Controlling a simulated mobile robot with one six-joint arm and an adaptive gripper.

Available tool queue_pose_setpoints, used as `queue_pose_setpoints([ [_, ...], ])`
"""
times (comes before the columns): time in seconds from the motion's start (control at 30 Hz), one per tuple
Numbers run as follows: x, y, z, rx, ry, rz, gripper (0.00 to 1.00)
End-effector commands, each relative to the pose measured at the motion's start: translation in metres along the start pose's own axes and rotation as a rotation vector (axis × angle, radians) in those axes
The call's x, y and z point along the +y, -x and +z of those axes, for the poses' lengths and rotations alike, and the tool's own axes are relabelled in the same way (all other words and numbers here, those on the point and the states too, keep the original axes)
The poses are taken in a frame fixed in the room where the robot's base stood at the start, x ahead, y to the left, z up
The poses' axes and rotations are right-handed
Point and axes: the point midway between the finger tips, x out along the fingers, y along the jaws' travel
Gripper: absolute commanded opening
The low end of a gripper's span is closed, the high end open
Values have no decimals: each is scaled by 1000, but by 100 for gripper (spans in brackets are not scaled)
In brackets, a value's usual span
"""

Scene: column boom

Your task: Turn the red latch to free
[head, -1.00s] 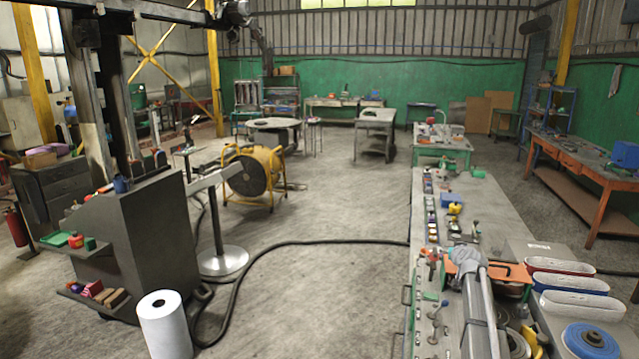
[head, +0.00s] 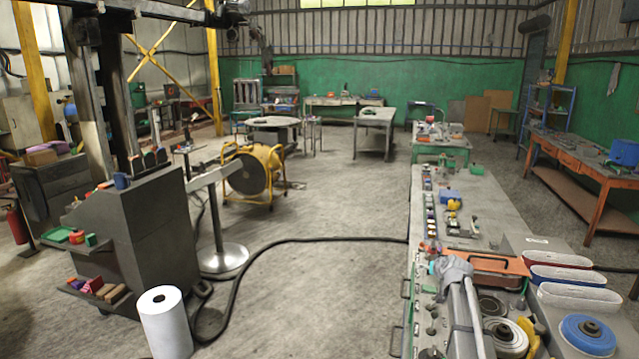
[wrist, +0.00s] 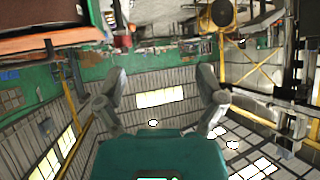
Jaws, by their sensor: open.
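I cannot pick out the red latch for certain. A small red-orange part (head: 430,247) shows on the long bench (head: 485,205) in the head view, too small to tell its shape or setting. A small dark red block (wrist: 122,41) shows in the wrist view, beyond the left finger. My gripper (wrist: 162,80) is open and empty in the wrist view, its two grey fingers spread wide. In the head view my grey arm rises from the bottom edge over the near bench; its fingers cannot be made out there.
An orange tray (head: 490,263) lies just right of my arm. Small knobs and parts line the bench's left side. A yellow fan (head: 262,170) stands on the floor, which is mostly clear.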

Motion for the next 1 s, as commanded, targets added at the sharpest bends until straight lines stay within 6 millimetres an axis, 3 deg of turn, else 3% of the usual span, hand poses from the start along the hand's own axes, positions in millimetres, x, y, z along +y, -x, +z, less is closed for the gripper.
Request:
queue_pose_setpoints([
  [0.27,-78,34,103,-248,18,-72,88],
  [0.5,-136,86,207,-531,33,-79,88],
  [0.7,-166,143,290,-764,44,-26,88],
  [0.8,-174,169,321,-860,48,12,88],
  [1.0,-180,201,353,-971,50,71,88],
])
